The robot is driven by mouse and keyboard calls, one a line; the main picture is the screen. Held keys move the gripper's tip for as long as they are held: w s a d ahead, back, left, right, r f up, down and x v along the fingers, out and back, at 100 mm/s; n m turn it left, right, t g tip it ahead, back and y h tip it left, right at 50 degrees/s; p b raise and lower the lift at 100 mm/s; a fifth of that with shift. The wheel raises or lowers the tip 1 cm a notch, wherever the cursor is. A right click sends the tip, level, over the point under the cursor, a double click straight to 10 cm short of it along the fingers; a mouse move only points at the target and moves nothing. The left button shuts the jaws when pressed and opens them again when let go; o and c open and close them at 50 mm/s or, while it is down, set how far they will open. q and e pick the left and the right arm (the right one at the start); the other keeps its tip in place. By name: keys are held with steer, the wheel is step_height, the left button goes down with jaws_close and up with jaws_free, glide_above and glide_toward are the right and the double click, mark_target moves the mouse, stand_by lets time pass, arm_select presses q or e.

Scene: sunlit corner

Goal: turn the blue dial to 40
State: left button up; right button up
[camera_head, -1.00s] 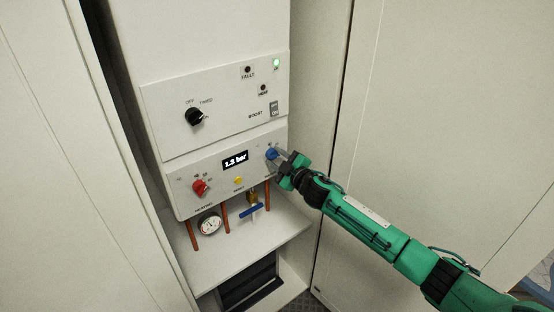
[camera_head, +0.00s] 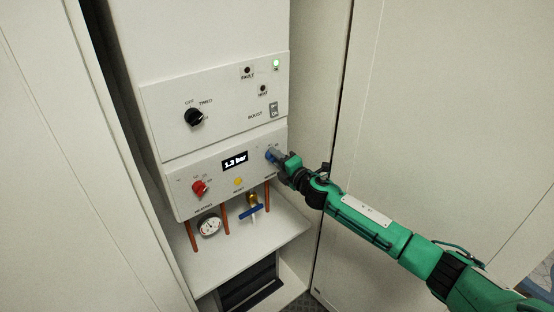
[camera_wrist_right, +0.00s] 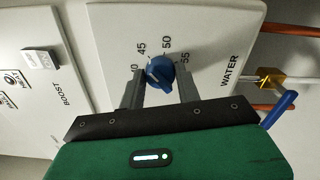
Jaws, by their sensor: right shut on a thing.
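The blue dial (camera_head: 270,155) is at the right end of the lower white panel. My right gripper (camera_head: 279,159) is at the dial and partly covers it. In the right wrist view the blue dial (camera_wrist_right: 160,73) sits between the two fingers of my right gripper (camera_wrist_right: 160,82), which is shut on it. Numbers 45, 50 and 55 show around the dial, with WATER printed beside them. The label before 45 is partly hidden by a finger. I cannot read the dial's exact setting. My left gripper is out of view.
A red dial (camera_head: 200,188), a yellow button (camera_head: 239,181) and a display (camera_head: 235,162) reading about 1.3 bar share the lower panel. A black dial (camera_head: 194,117) is above. A gauge (camera_head: 209,226), copper pipes and a blue-handled valve (camera_head: 250,212) are below. Tall pale panels flank the unit.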

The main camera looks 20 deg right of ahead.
steer(key=shift+n+p, duration=0.45)
steer(key=shift+n, duration=4.35)
steer(key=o, duration=1)
steer(key=shift+c, duration=0.2)
steer(key=b+v, duration=0.3)
steer(key=v, duration=1.1)
steer(key=shift+w, duration=0.1)
